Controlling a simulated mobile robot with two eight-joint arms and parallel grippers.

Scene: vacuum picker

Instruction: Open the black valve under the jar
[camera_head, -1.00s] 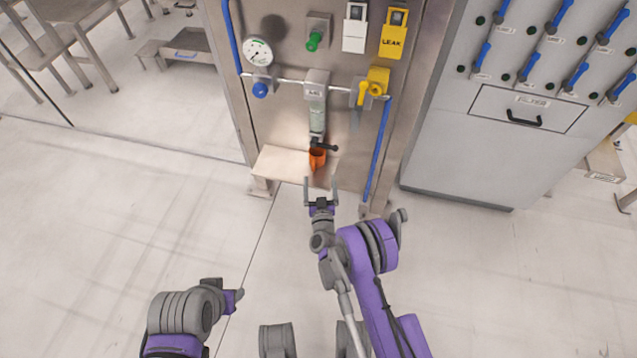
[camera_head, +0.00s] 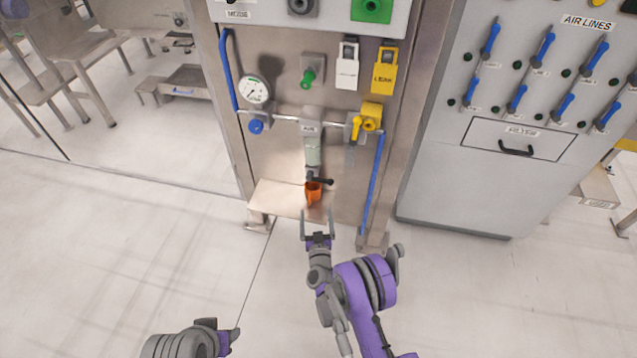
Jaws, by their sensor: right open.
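The jar (camera_head: 313,152) is a greenish-grey cylinder mounted on the steel panel. The black valve (camera_head: 321,181) sits right under it, with its handle pointing to the right. An orange cup (camera_head: 313,194) stands below the valve on a small steel shelf.
The steel shelf (camera_head: 275,198) juts out under the jar. A gauge (camera_head: 254,90), a blue knob (camera_head: 256,127) and a yellow valve (camera_head: 369,117) surround the jar. A blue pipe (camera_head: 372,185) runs down on the right. A grey cabinet (camera_head: 470,185) stands to the right. The floor at left is clear.

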